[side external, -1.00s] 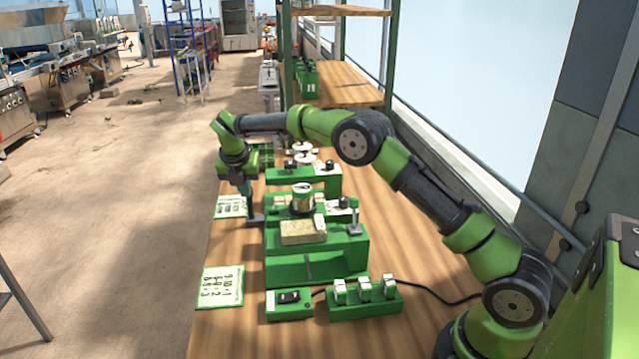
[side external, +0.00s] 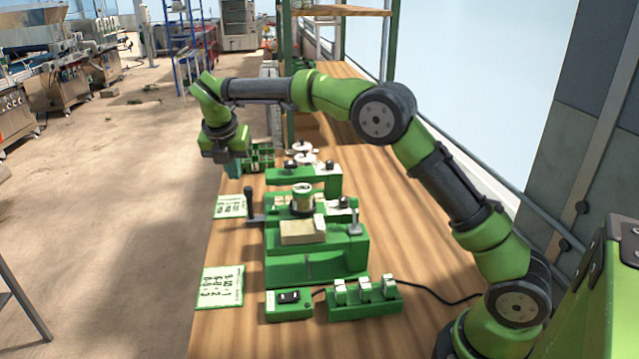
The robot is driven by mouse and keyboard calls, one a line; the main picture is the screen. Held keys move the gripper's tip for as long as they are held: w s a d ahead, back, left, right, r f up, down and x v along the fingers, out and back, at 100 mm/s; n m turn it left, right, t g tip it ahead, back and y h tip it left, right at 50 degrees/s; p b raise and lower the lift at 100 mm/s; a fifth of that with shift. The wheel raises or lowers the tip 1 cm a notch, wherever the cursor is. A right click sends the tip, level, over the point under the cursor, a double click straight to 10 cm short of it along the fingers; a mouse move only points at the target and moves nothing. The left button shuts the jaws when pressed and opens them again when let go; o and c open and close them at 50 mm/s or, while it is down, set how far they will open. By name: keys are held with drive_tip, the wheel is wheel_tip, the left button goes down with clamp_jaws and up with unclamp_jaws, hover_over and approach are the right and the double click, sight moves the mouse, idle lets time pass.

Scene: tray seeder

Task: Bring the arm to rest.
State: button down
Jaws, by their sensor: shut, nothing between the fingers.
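My green arm reaches across the bench from the right. Its gripper (side external: 232,168) hangs at the left edge of the bench, raised above and behind the black upright lever (side external: 249,203). It is shut and empty, and apart from the lever. The fingers are small and hard to make out here. The lever sticks out at the left side of the green seeder machine (side external: 318,262), which carries a pale block (side external: 303,232) and a round canister (side external: 302,200) on top.
Two written cards (side external: 219,287) (side external: 229,207) lie along the left bench edge. A switch box (side external: 289,306) and a rack of white-topped units (side external: 366,300) stand in front. Green trays (side external: 262,158) sit behind the machine.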

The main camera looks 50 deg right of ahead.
drive_tip(key=s+r+m+t+y, duration=0.2)
drive_tip(key=s+m, duration=1.2)
drive_tip(key=s, duration=0.3)
drive_tip(key=s+a+r+m+t+y, duration=0.1)
drive_tip(key=s+r+m+t+y, duration=0.1)
drive_tip(key=s+m, duration=1.3)
drive_tip(key=shift+s+t+y, duration=0.4)
drive_tip(key=shift+s+y, duration=0.3)
drive_tip(key=shift+s, duration=0.15)
